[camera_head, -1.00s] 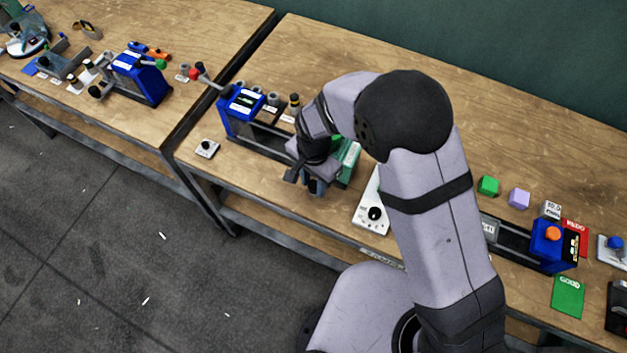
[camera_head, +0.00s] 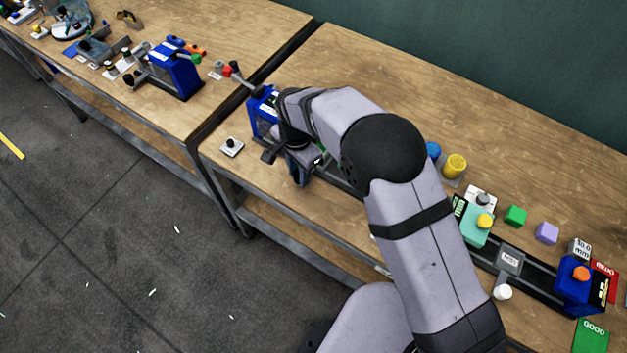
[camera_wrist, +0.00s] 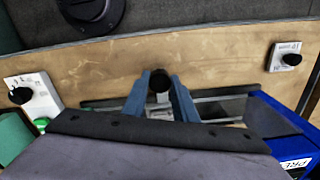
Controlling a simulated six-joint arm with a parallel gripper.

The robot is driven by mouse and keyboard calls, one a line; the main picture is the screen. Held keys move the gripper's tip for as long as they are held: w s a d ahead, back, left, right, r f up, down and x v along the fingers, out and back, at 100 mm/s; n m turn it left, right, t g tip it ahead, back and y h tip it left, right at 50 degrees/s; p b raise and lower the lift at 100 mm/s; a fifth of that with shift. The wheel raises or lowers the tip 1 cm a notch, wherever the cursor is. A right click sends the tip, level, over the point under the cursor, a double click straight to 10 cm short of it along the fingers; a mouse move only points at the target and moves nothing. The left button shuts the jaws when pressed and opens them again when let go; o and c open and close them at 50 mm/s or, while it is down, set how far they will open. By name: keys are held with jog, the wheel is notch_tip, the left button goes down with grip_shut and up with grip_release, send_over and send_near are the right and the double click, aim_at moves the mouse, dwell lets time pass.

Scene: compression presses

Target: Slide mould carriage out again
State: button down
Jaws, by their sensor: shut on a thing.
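My gripper (camera_head: 298,178) is at the blue press (camera_head: 262,110) on the near table, at its right side and low over the bench. In the wrist view my gripper's two blue-grey fingers (camera_wrist: 160,92) are close on either side of a black round knob (camera_wrist: 160,82). A pale grey piece, apparently part of the mould carriage (camera_wrist: 162,112), shows just below the knob. The blue press also shows at the right edge of the wrist view (camera_wrist: 275,125). My arm hides most of the carriage and track in the head view.
A white box with a black knob (camera_head: 232,147) sits left of the press, near the table's front edge. A white dial box (camera_wrist: 35,100) is on the other side in the wrist view. Right of my arm stand a teal block (camera_head: 474,225), a green cube (camera_head: 515,215) and another blue press (camera_head: 577,290).

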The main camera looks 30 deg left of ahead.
jog(key=shift+a, duration=0.65)
jog(key=shift+r, duration=0.1)
jog(key=c, duration=1.4)
grip_release()
jog(key=shift+d, duration=0.1)
jog(key=shift+c, duration=0.2)
jog(key=shift+r+b, duration=1.15)
jog(key=shift+r, duration=2.5)
